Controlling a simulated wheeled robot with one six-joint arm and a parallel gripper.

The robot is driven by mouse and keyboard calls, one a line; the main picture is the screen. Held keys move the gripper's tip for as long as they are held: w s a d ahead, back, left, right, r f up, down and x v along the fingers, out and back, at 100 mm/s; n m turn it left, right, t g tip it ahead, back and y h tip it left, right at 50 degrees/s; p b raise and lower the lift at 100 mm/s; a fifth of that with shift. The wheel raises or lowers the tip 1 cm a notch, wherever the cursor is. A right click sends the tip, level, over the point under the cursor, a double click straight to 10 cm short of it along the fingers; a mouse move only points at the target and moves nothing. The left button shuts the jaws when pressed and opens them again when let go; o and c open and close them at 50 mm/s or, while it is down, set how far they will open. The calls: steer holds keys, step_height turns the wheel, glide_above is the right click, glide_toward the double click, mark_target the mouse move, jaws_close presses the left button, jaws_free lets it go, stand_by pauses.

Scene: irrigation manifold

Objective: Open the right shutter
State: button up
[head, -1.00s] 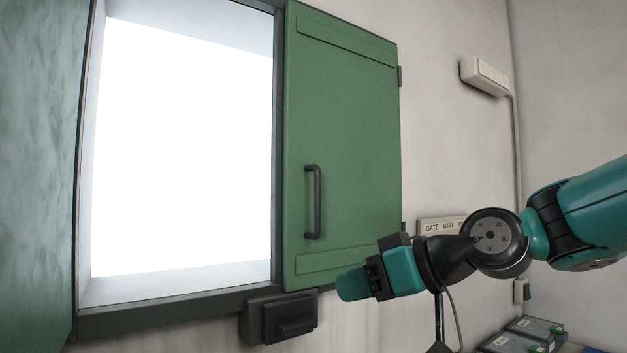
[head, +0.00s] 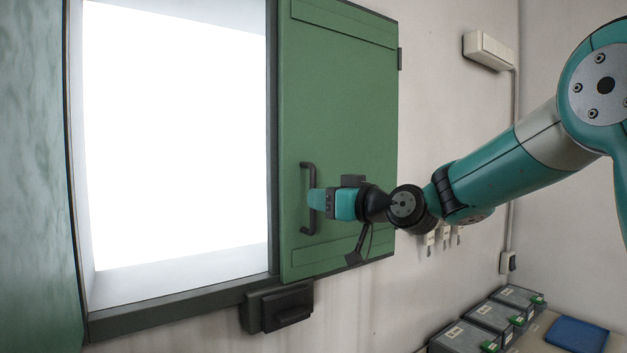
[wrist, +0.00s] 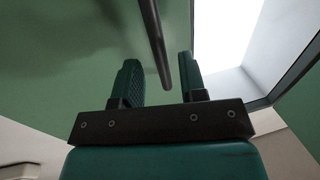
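The right shutter (head: 345,110) is a green panel, shut over the right part of the window opening. A dark vertical bar handle (head: 305,170) stands on its lower left part. My gripper (head: 315,199) is at the handle's middle height, its fingertips overlapping the bar in the head view. In the wrist view, the handle (wrist: 153,38) runs into the gap between the two spread fingers of my gripper (wrist: 158,72), nearer the right finger. The fingers are open. I cannot tell whether either touches the bar.
The left shutter (head: 35,180) stands swung open at the far left. A dark box (head: 277,307) is mounted below the sill. Several grey cases (head: 490,318) and a blue item (head: 577,335) lie at lower right.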

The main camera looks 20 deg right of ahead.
mark_target(313, 226)
steer(key=shift+p+x, duration=0.65)
steer(key=shift+x, duration=1.05)
jaws_close()
